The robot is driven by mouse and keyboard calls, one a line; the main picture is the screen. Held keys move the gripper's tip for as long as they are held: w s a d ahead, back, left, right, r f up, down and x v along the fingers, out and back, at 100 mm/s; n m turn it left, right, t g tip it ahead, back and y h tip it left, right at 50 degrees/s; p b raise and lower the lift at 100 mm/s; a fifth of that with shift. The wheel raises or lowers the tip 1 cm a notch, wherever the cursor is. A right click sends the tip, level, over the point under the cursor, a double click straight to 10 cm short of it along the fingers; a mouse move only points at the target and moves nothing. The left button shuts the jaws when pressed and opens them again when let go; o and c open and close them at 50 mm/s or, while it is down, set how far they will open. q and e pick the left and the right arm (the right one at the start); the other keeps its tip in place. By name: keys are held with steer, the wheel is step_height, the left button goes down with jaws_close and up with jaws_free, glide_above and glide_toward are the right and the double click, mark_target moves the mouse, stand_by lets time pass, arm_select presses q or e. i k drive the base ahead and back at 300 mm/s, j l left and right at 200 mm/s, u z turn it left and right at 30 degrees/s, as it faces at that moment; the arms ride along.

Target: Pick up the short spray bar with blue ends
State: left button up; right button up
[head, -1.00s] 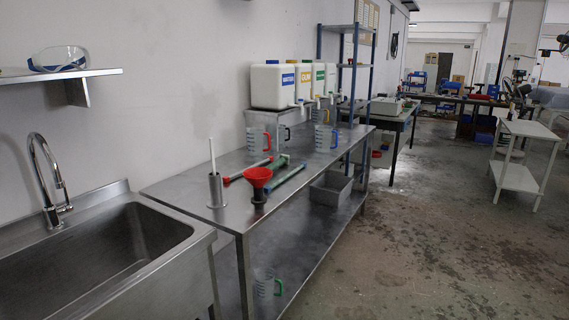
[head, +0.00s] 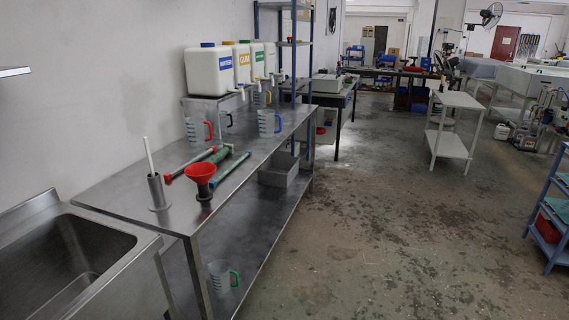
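Thin bars lie on the steel table (head: 125,190) beside the wall. One bar with red ends (head: 190,164) lies nearer the wall. A green bar with bluish ends (head: 232,168) lies nearer the table's front edge, slanting away from me. A further green piece (head: 223,152) lies between them, partly hidden; I cannot tell whether it is a separate bar. At this distance the end colours and lengths are hard to judge. Neither of my grippers is in view.
A red funnel (head: 201,173) stands right before the bars, and a metal holder with a white rod (head: 158,190) is to its left. Jugs (head: 268,123) and white canisters (head: 210,72) are behind. A sink (head: 60,262) is at left. The floor (head: 400,240) at right is clear.

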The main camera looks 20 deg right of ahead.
mark_target(212, 184)
steer(key=i+l+z, duration=0.15)
steer(key=i+z, duration=0.35)
steer(key=i+j+z, duration=0.15)
steer(key=i+z, duration=0.35)
steer(key=i, duration=0.2)
steer(key=i+j, duration=0.15)
steer(key=i, duration=0.25)
steer(key=i+j, duration=0.1)
steer(key=i, duration=0.3)
steer(key=i+j, duration=0.15)
steer(key=i, duration=0.2)
